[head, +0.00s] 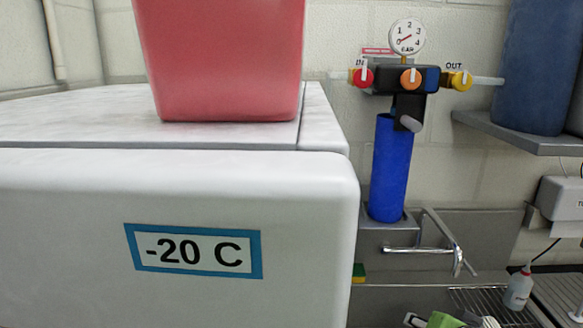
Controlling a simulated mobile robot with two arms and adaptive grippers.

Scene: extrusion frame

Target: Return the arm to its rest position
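Neither of my arms nor grippers can be made out in the head view. A white freezer (70,240) labelled "-20 C" fills the left and centre, close in front of me. A red bin (222,60) stands on its top. A green item (443,320) with pale and dark parts beside it is cut off by the bottom edge, and I cannot tell what it is.
Right of the freezer, a regulator with gauge (407,38) is on the wall above a blue cylinder (390,170). Below are a metal tap (440,245), a wire rack (490,302) and a bottle (518,288). A shelf (530,138) holds blue containers (536,65).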

